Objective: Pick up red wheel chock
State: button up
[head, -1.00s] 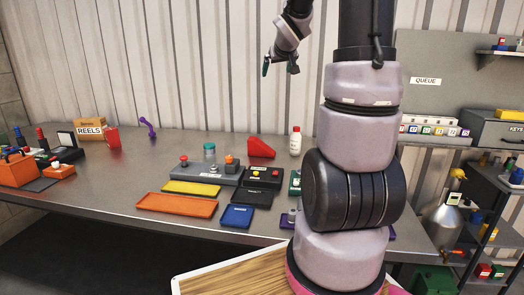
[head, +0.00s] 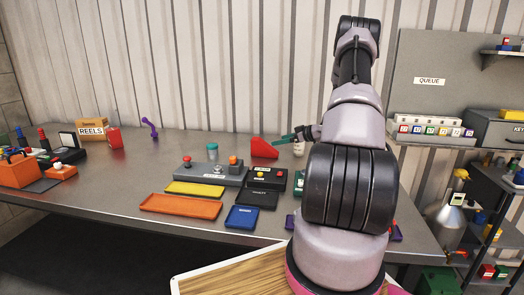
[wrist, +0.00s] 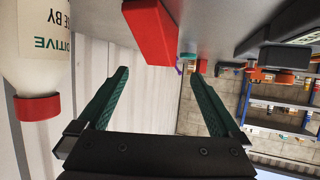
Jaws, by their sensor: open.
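The red wheel chock (head: 263,148) is a red wedge standing near the back of the grey bench, behind the black control boxes. It also shows in the wrist view (wrist: 153,30) at the top, ahead of the fingers and between their lines. My gripper (head: 279,140) is just right of the chock in the head view, low over the bench. In the wrist view its two green fingers (wrist: 161,82) are spread wide with nothing between them. I cannot tell whether a fingertip touches the chock.
A white bottle with a red cap (wrist: 38,60) stands close beside my gripper, at the left of the wrist view. The bench left of the jar is fairly clear.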

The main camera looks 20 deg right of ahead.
aim_at(263, 143)
jog(key=x, duration=0.5)
jog(key=shift+w+a, duration=0.1)
jog(key=shift+w, duration=0.05)
jog(key=x, duration=0.5)
jog(key=shift+w+r, duration=0.1)
jog(key=shift+w, duration=0.15)
jog(key=shift+c, duration=0.3)
grip_shut()
